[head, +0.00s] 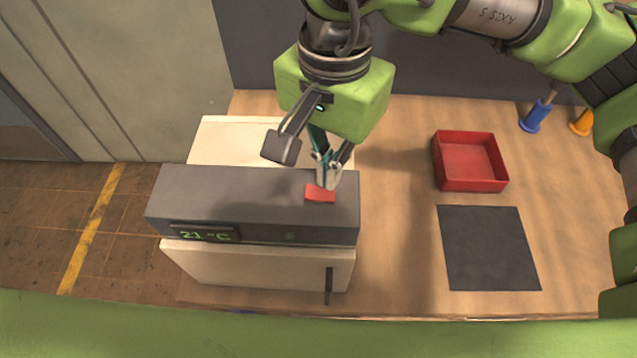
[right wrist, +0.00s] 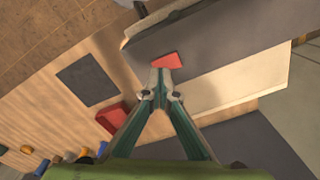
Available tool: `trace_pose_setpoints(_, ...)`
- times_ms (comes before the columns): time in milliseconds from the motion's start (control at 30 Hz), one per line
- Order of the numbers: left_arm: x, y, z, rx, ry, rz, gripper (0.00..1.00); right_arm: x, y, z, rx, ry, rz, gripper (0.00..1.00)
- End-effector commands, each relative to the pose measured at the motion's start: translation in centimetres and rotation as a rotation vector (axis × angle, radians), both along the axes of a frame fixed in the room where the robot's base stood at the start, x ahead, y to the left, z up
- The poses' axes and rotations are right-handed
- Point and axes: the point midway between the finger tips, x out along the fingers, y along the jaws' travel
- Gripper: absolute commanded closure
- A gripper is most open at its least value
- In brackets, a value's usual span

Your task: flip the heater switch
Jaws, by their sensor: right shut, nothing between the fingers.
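The heater switch is a small red rocker (head: 320,193) on the top of the dark grey control box (head: 235,190), near its right end. The box sits on a cream chamber (head: 250,262) and its display reads 21 °C. My right gripper (head: 326,183) is shut and empty, pointing down with its fingertips right at the far edge of the switch. In the right wrist view the red switch (right wrist: 167,61) shows just beyond the closed fingertips (right wrist: 164,96); I cannot tell whether they touch it. My left gripper is not in view.
A red open tray (head: 470,187) and a dark square mat (head: 488,248) lie on the wooden table to the right. A blue object (head: 536,117) and an orange one (head: 582,122) stand at the back right. A dark handle (head: 328,285) is on the chamber's front.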

Motion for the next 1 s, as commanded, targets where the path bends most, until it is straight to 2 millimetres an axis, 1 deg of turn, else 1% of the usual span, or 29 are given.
trace_pose_setpoints(33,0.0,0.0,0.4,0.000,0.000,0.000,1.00,0.0,0.0,0.6,-0.001,-0.001,0.000,1.00)
trace_pose_setpoints(100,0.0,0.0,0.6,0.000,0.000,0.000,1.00,0.0,0.0,1.2,0.000,-0.002,0.000,1.00)
trace_pose_setpoints(500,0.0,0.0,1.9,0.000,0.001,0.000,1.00,0.0,0.0,4.2,-0.001,-0.001,0.000,1.00)
trace_pose_setpoints(1000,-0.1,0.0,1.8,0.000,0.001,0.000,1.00,0.0,0.0,4.3,-0.001,-0.001,0.000,1.00)
